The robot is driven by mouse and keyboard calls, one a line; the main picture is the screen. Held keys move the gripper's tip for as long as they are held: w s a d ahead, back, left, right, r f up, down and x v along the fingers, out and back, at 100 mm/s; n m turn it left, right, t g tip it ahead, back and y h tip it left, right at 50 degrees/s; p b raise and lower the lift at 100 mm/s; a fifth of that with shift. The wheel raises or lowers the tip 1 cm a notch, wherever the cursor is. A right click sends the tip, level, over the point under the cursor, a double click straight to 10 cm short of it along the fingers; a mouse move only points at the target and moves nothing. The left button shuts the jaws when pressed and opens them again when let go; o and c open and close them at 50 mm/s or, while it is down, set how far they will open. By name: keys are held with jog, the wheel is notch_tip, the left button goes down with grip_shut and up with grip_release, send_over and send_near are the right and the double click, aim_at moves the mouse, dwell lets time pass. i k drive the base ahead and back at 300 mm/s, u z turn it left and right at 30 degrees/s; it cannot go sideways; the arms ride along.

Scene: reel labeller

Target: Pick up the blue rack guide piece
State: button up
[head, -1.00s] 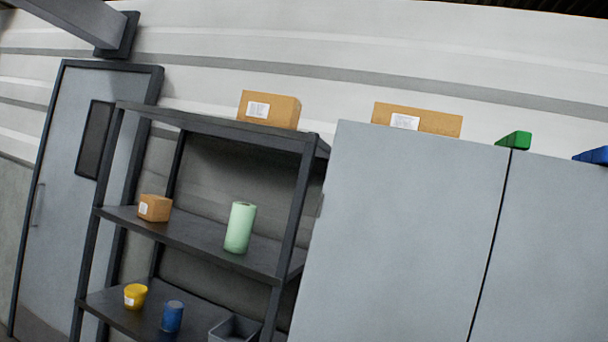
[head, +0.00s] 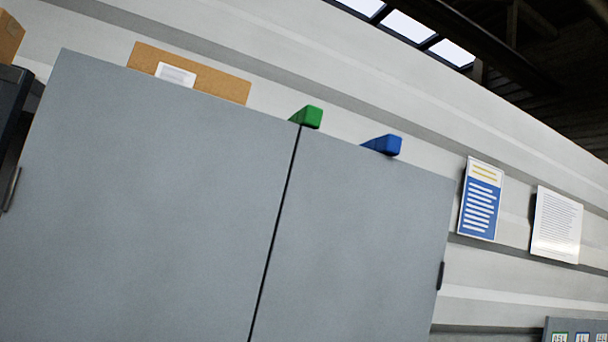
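The blue rack guide piece (head: 383,145) lies on top of the grey cabinet (head: 352,218), at its front edge above the right door. It is a small blue block, and only its front part shows over the edge. A similar green piece (head: 309,116) lies to its left, above the gap between the doors. My gripper is not in view. The view is tilted, with the cabinet top sloping down to the right.
A cardboard box (head: 190,72) with a white label stands on the cabinet top at left. A dark shelf rack (head: 14,105) is at the left edge. A blue poster (head: 481,198) and a white sheet (head: 556,225) hang on the wall at right.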

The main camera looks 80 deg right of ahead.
aim_at(390, 143)
jog(key=z, duration=2.45)
jog(key=i, duration=1)
jog(key=z, duration=0.05)
